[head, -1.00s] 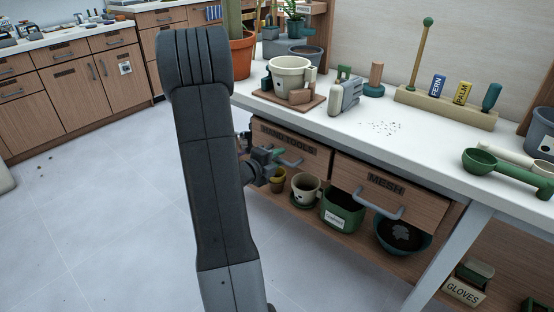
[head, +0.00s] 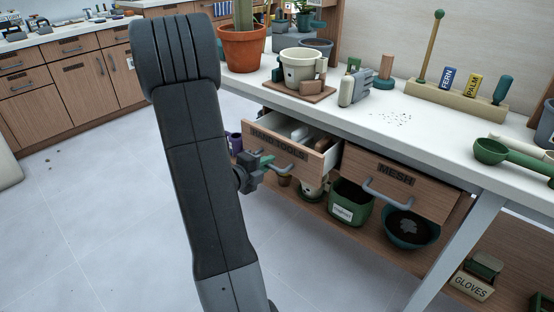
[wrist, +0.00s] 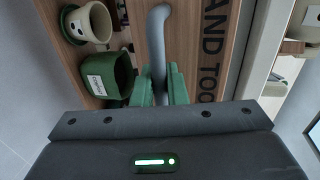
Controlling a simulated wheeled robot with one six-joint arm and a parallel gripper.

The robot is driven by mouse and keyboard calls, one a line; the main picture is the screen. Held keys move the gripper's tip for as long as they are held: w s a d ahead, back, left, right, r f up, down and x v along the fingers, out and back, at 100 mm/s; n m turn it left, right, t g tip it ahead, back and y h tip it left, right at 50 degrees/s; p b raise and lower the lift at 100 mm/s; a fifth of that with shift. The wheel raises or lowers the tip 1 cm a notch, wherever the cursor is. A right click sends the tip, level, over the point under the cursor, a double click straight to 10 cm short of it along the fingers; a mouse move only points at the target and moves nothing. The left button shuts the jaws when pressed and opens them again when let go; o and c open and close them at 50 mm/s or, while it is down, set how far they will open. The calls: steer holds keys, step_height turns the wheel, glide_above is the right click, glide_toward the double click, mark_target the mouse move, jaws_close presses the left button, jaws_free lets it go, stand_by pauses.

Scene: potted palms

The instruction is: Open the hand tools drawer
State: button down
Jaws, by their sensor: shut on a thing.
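The hand tools drawer (head: 282,147) under the white bench stands pulled out, with pale and brown items showing inside it. Its wooden front, lettered HAND TOOLS, fills much of the wrist view (wrist: 189,30). My gripper (head: 262,163) is at the drawer's grey handle, and my arm hides part of the area to the left. In the wrist view the green fingers (wrist: 160,85) are shut on the grey bar handle (wrist: 157,40), one on each side of it.
The MESH drawer (head: 396,179) to the right is closed. A green bin (head: 350,204), a cream pot and a teal bowl (head: 409,231) stand on the shelf below. The bench top holds a terracotta pot (head: 242,50). Open floor (head: 90,220) lies to the left.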

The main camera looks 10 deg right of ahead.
steer(key=f+v, duration=0.1)
steer(key=v, duration=0.7)
steer(key=shift+s+a+f+b, duration=0.3)
steer(key=shift+a+f+b, duration=0.05)
steer(key=shift+a+b, duration=0.05)
steer(key=c, duration=1.6)
jaws_free()
steer(key=shift+o, duration=0.2)
steer(key=shift+a, duration=0.1)
steer(key=p+v, duration=0.3)
steer(key=v, duration=1)
steer(key=shift+s+a, duration=0.2)
steer(key=shift+a, duration=0.05)
steer(key=b+x, duration=0.3)
steer(key=x, duration=1.1)
